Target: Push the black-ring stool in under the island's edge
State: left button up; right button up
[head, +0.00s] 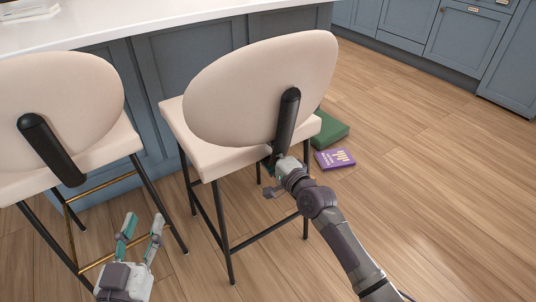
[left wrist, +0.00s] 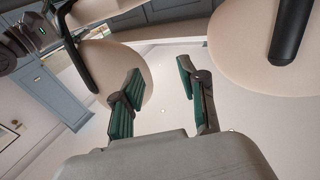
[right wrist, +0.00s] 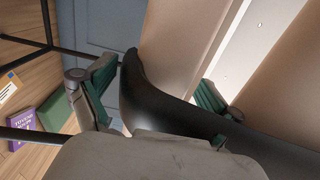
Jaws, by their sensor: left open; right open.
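The black-ring stool (head: 258,85) is the right-hand one in the head view, with a cream oval back, cream seat, black legs and a black foot bar (head: 262,233). It stands upright before the island (head: 190,22), its back turned to me. My right gripper (head: 273,163) is open at the lower end of the stool's black back bracket (head: 288,115). In the right wrist view that bracket (right wrist: 165,100) passes between the spread fingers; whether they touch it I cannot tell. My left gripper (head: 140,228) is open and empty, low between the two stools.
A second stool (head: 62,110) with a brass foot bar (head: 105,185) stands at the left. A green box (head: 331,130) and a purple book (head: 335,159) lie on the floor right of the black-ring stool. Blue cabinets (head: 465,40) line the back right.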

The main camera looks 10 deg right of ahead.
jog(key=shift+w+a+r, duration=0.1)
jog(key=shift+w+r, duration=0.25)
jog(key=shift+w, duration=0.05)
jog(key=shift+f, duration=0.1)
grip_shut()
jog(key=shift+f, duration=0.1)
